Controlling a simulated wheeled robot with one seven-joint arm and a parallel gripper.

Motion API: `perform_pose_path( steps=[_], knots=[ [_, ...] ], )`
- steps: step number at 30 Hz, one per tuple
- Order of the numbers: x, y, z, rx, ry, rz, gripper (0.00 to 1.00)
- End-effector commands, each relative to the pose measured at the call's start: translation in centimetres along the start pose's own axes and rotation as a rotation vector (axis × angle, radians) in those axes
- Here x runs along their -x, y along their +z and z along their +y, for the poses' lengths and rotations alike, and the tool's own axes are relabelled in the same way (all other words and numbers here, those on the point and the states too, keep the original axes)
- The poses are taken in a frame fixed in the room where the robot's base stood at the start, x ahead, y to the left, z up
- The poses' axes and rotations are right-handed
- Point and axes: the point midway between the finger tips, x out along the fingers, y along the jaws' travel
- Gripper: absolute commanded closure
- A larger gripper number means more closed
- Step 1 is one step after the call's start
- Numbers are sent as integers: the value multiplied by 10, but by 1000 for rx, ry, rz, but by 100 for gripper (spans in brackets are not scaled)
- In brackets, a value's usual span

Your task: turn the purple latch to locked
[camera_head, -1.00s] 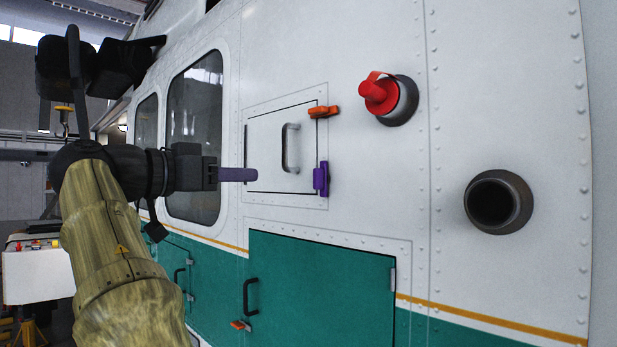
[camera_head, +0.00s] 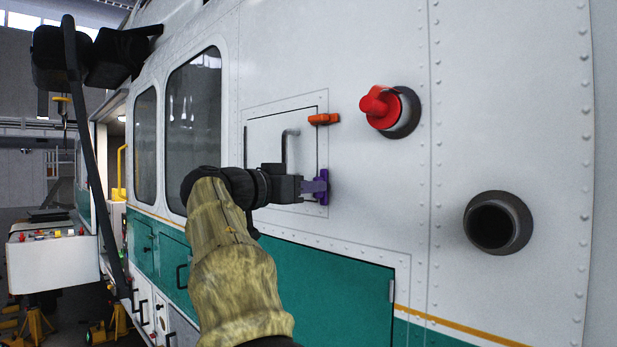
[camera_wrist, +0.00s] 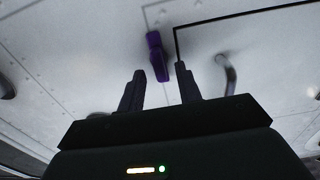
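The purple latch (camera_head: 323,182) sits at the lower right edge of a small white hatch door (camera_head: 265,140) on the aircraft's side. Its handle looks upright in the head view. My gripper (camera_head: 311,187) is close in front of it, its fingers partly overlapping it there. In the wrist view my gripper (camera_wrist: 159,71) is open, one finger on each side of the gap. The purple latch (camera_wrist: 156,52) shows between and just beyond the fingertips. I cannot tell whether the fingers touch it.
An orange latch (camera_head: 323,119) lies level at the hatch's upper right. A red cap (camera_head: 380,106) and a dark round port (camera_head: 497,222) project from the wall to the right.

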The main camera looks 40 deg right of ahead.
Motion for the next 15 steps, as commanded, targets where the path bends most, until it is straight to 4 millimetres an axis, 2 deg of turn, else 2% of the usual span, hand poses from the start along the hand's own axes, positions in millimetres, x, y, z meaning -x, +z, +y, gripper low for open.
perform_pose_path(
  steps=[3, 11, 15],
  knots=[
    [-8, 0, 0, 2, 1, -1, 65],
    [-8, 1, 0, 0, 0, -1, 65],
    [-8, 1, 0, 0, 0, -1, 91]
  ],
)
